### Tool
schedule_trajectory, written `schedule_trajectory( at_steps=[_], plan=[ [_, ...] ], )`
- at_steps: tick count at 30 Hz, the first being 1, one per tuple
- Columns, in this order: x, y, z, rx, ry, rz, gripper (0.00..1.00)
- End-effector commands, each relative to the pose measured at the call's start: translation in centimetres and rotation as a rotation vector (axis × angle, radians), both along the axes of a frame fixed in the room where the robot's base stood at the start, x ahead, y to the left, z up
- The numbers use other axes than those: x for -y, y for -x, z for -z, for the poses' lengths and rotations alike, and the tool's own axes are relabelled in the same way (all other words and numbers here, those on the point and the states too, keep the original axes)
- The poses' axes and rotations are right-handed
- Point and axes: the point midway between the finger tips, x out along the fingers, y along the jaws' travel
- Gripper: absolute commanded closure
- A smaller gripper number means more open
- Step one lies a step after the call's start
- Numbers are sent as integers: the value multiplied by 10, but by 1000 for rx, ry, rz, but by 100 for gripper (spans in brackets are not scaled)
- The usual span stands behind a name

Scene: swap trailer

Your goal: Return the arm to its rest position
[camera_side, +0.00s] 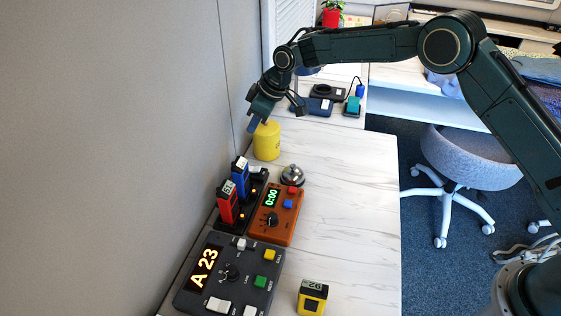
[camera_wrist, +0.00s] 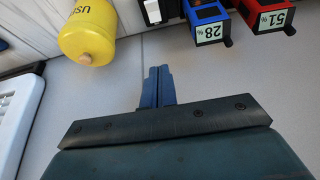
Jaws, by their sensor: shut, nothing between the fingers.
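My gripper (camera_side: 254,124) is at the far end of the white table, held above it near the grey wall, with the arm stretched out from the right. In the wrist view its blue fingers (camera_wrist: 158,86) are together with nothing between them. A yellow cylinder (camera_side: 266,142) stands on the table just below and beside the fingers in the side view. It also shows in the wrist view (camera_wrist: 88,35), apart from the fingers. Whether the fingers touch anything in the side view cannot be told.
A red block (camera_side: 228,203) and a blue block (camera_side: 240,181) stand in a black dock along the wall. An orange timer box (camera_side: 277,218), a silver bell (camera_side: 292,175), a dark control panel (camera_side: 228,275) and a yellow-black block (camera_side: 312,297) sit nearer. The table's right side (camera_side: 355,200) is clear.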

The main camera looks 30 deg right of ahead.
Motion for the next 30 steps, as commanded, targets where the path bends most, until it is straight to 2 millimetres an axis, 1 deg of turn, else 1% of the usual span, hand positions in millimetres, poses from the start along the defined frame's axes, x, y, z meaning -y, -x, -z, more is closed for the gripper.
schedule_trajectory(
  at_steps=[3, 10, 14, 17, 20, 23, 30],
  plan=[
    [1, 0, -6, 1, 0, 0, 100],
    [1, 1, -9, 1, 0, 1, 100],
    [5, 3, -16, 2, 0, 9, 100],
    [10, 7, -28, 4, 1, 24, 100],
    [19, 15, -46, 6, 2, 46, 100],
    [30, 25, -67, 8, 3, 77, 100],
    [60, 61, -120, 11, 7, 159, 100]
  ],
)
